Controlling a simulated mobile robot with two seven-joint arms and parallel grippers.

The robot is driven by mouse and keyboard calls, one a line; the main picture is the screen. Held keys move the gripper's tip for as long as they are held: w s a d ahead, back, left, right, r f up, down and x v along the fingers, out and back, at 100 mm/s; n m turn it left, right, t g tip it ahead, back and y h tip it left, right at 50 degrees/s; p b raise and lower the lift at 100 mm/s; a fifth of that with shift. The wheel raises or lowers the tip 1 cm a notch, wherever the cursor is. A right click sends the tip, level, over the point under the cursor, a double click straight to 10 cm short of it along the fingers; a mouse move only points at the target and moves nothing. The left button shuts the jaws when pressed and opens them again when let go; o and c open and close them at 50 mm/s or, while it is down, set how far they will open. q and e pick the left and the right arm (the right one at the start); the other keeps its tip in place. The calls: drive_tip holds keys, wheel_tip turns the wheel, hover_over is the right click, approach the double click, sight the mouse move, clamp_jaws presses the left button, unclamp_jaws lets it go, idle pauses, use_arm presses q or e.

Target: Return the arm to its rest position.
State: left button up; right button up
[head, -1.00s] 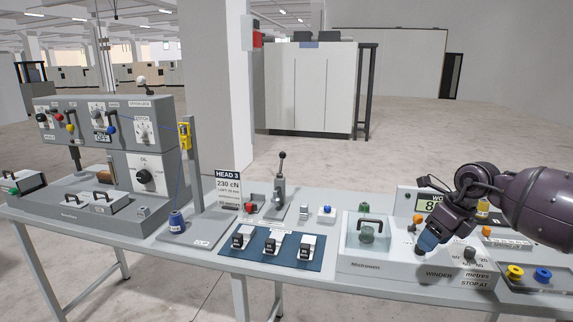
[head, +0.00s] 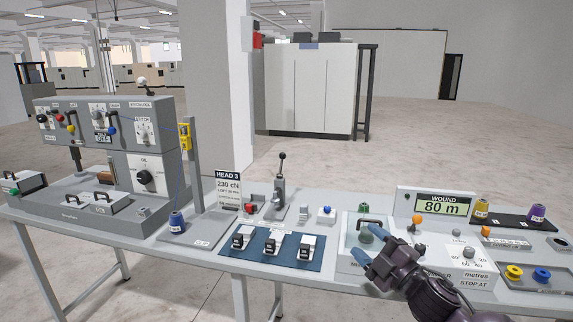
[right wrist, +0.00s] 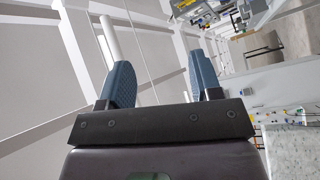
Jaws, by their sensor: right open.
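My right arm reaches in from the bottom right in the head view. Its gripper (head: 366,244), with blue fingers, is over the front left part of the winder (head: 345,272) and hides part of its front panel. I cannot tell from this view whether it touches the winder. In the right wrist view the two blue fingers of this gripper (right wrist: 163,78) stand apart with nothing between them. My left arm and gripper are not in view.
The winder's display (head: 444,207) reads 80 m. A blue mat with several switches (head: 271,262) and an upright lever (head: 281,180) are left of the winder. Open floor lies beyond the bench.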

drive_tip(key=s+d+f+m+g+h, duration=0.2)
drive_tip(key=s+f+m, duration=0.4)
drive_tip(key=s+f, duration=0.4)
drive_tip(key=s+d+f+m+g+h, duration=0.2)
drive_tip(key=s+d+f+m+h, duration=0.2)
drive_tip(key=s+f, duration=0.6)
drive_tip(key=s+d+f+m+g+h, duration=0.1)
drive_tip(key=s+d+f+m+h, duration=0.3)
drive_tip(key=s+f+m, duration=0.4)
drive_tip(key=s+f+h, duration=0.1)
drive_tip(key=s+f, duration=0.2)
drive_tip(key=shift+f+g, duration=0.3)
drive_tip(key=shift+g, duration=0.1)
drive_tip(key=shift+s, duration=0.1)
